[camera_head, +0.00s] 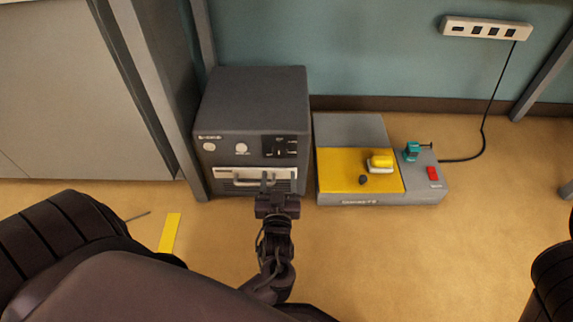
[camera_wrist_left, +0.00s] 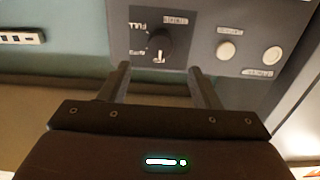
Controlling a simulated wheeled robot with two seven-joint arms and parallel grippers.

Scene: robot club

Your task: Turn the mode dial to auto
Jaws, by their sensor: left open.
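The mode dial (camera_wrist_left: 160,45) is a dark round knob on the front of a grey box-shaped machine (camera_head: 252,92). In the left wrist view its light pointer mark points down the picture, with FULL and another, hard-to-read label on its left. The dial's dark panel (camera_head: 280,147) shows at the right of the machine's front in the head view. My left gripper (camera_wrist_left: 160,68) is open and empty, its two fingers apart just in front of the dial, without clear contact. In the head view, my left gripper (camera_head: 268,180) is in front of the machine's light drawer-like handle area. My right gripper is out of view.
Two round white buttons (camera_wrist_left: 225,51) sit beside the dial. A grey and yellow device (camera_head: 338,178) with a yellow part, teal part and red switch stands right of the machine. A power strip (camera_head: 487,28) is on the wall. Yellow tape (camera_head: 169,233) lies on the floor.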

